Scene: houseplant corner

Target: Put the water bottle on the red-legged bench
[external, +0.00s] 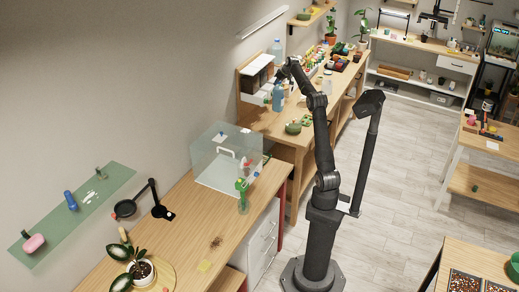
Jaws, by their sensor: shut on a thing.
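My gripper (281,76) is at the far workbench, pointing down, its fingers small and dark in the external view. It is shut on what looks like the blue water bottle (277,100), which is upright just below it. Whether the bottle touches the bench under it I cannot tell. The red-legged bench (190,232) is the nearer wooden bench along the wall, with a red leg (281,230) showing at its right end. My gripper is beyond this bench, past its far end.
A clear box (225,158) stands at the bench's far end, with a green item in a glass (243,200) beside it. A black lamp (163,212) and a potted plant (142,270) stand nearer. A paler bottle (277,50) stands behind my gripper.

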